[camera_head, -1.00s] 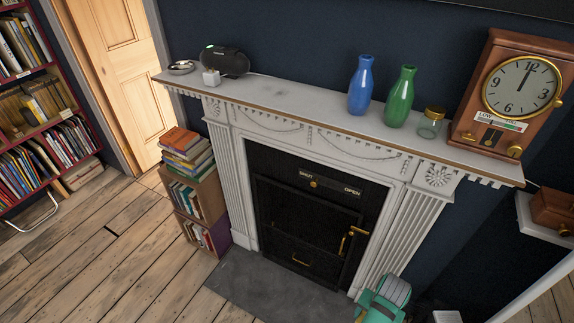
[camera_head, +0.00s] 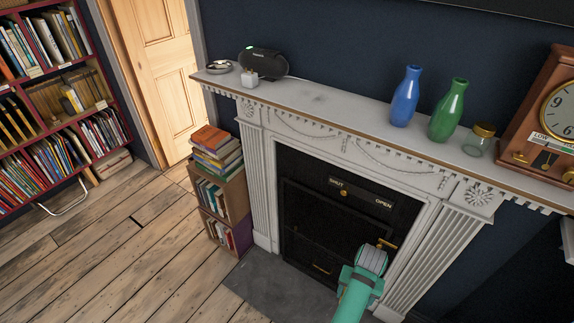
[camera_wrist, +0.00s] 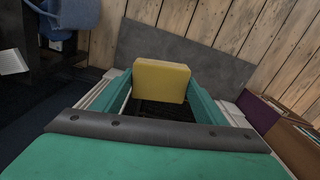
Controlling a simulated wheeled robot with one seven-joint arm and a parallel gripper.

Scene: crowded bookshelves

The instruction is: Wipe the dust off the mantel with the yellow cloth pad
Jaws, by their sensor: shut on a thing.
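The white mantel (camera_head: 350,118) runs across the head view above the fireplace. A grey dusty smudge (camera_head: 318,98) shows on its top, left of the middle. The yellow cloth pad (camera_wrist: 161,81) is held between the two green fingers of my gripper (camera_wrist: 165,92) in the wrist view. In the head view my teal arm (camera_head: 362,285) is in front of the fireplace, below the mantel top; the pad and fingertips are hidden there.
The mantel is clear between speaker and blue bottle.

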